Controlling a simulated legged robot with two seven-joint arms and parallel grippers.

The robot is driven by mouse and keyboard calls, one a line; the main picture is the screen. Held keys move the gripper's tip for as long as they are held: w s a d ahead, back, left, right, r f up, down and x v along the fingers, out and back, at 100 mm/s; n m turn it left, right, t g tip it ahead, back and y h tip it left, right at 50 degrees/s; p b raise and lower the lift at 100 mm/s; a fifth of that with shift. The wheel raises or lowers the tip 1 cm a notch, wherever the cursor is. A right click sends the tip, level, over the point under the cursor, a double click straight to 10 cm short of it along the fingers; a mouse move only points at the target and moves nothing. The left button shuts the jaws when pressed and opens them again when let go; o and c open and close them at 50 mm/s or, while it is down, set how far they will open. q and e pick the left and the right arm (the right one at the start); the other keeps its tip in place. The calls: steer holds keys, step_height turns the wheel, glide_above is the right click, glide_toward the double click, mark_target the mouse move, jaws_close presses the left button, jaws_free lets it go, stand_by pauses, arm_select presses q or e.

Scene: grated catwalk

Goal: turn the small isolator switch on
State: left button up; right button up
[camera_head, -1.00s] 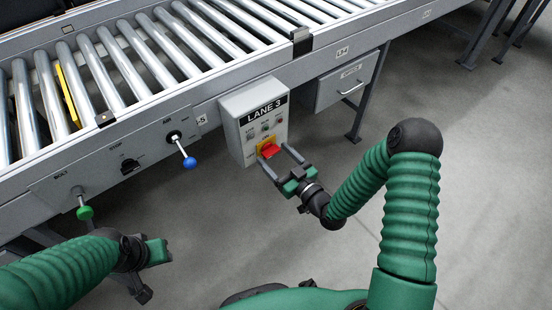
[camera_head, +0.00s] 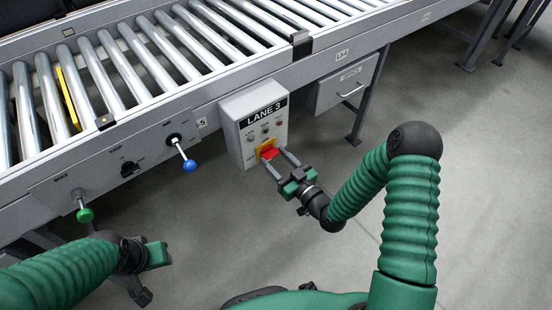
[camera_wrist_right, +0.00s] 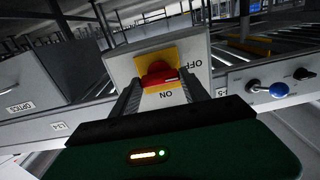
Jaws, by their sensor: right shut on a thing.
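The small isolator switch is a red handle (camera_head: 269,153) on a yellow plate (camera_head: 264,144), low on the front of the grey LANE 3 box (camera_head: 246,135). In the right wrist view the red handle (camera_wrist_right: 158,74) sits between my two fingers, with ON and OFF lettering beside the yellow plate (camera_wrist_right: 173,54). My right gripper (camera_head: 275,161) is shut on the red handle, one finger at each side. My left gripper (camera_head: 150,262) hangs at lower left, away from the box; its fingers do not show clearly.
The roller conveyor (camera_head: 150,70) runs behind the box. A blue-knobbed lever (camera_head: 190,165), a black rotary switch (camera_head: 130,169) and a green knob (camera_head: 85,214) are on its left side panel. A drawer (camera_head: 345,85) hangs at right. The floor in front is clear.

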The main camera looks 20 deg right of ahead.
steer(key=shift+r, duration=0.15)
steer(key=m+p, duration=0.2)
steer(key=m, duration=0.1)
steer(key=shift+d+r+m+p, duration=0.1)
steer(key=shift+m+p, duration=0.2)
steer(key=shift+m, duration=0.1)
steer(key=m+p, duration=0.2)
steer(key=m, duration=0.2)
steer(key=shift+d+m, duration=0.1)
steer(key=shift+m, duration=0.2)
steer(key=m+p, duration=0.2)
steer(key=m, duration=0.2)
steer(key=shift+w+d+m, duration=0.1)
steer(key=shift+m, duration=0.2)
steer(key=m, duration=0.2)
steer(key=m+p, duration=0.1)
steer(key=m, duration=0.1)
steer(key=shift+f+m, duration=0.35)
steer(key=shift+m, duration=0.05)
